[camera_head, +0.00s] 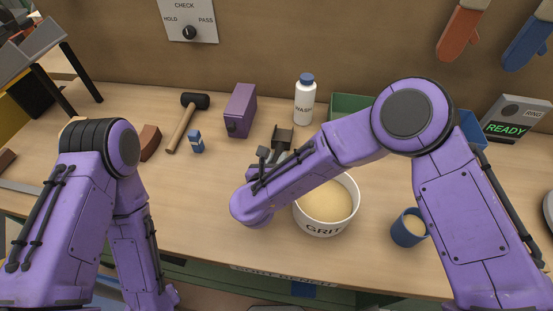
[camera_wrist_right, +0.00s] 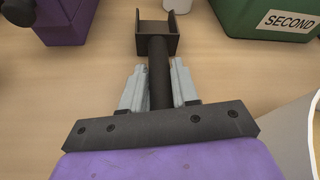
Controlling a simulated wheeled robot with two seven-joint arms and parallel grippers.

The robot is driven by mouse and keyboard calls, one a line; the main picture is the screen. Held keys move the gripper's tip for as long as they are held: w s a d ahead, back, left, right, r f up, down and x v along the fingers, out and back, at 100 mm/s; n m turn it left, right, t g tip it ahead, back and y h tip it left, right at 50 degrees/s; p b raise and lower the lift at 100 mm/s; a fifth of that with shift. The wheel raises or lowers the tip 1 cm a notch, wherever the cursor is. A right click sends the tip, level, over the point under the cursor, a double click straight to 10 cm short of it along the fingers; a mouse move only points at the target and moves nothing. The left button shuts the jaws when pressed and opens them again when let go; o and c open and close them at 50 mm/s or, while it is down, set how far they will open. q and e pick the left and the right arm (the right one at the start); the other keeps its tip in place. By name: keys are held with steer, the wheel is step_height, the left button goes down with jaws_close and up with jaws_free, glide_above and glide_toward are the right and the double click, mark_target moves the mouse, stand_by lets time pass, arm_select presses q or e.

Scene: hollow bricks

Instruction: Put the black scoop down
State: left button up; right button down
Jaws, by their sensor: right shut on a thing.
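The black scoop (camera_head: 283,136) is in my right gripper (camera_head: 272,156), beyond and left of the white GRIT tub (camera_head: 324,216). In the right wrist view the grey fingers (camera_wrist_right: 159,92) are shut on its dark handle, and its square, open-topped head (camera_wrist_right: 158,44) points away from me over the wood. I cannot tell whether the scoop touches the bench or hangs just above it. My left arm hangs at the left of the head view; its gripper is not in view.
The bench (camera_head: 205,215) has free wood left of the scoop. A purple box (camera_head: 241,110), a white WASH bottle (camera_head: 304,102) and a green SECOND bin (camera_head: 350,104) stand behind.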

steer(key=shift+f, duration=0.15)
steer(key=c, duration=0.8)
jaws_free()
steer(key=shift+c, duration=0.2)
